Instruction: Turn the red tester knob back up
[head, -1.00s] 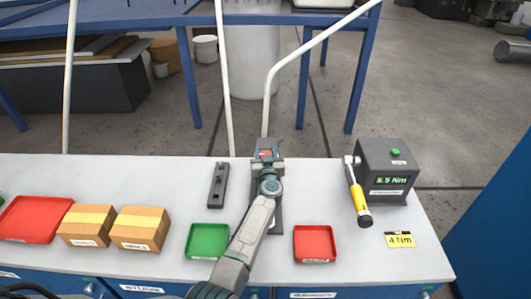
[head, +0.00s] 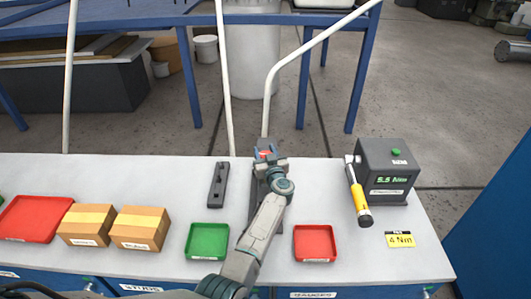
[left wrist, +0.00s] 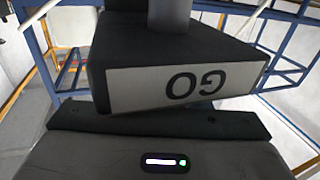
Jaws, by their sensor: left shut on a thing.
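The red tester knob (head: 264,154) shows as a small red patch between the fingers of my left gripper (head: 264,150), at the back middle of the table. The gripper is shut on it and hides most of it. The dark tester body (head: 255,208) lies mostly hidden under my left wrist and forearm. In the left wrist view a dark block with an upside-down "GO" label (left wrist: 190,86) fills the middle, with a grey post above it. The knob cannot be made out in that view. My right gripper is in neither view.
A dark fixture (head: 217,185) and a green tray (head: 207,242) stand left of my arm, a red tray (head: 314,243) right of it. A torque display box (head: 384,172) with a yellow-handled wrench (head: 360,198) stands further right. Two cartons (head: 139,228) are at left.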

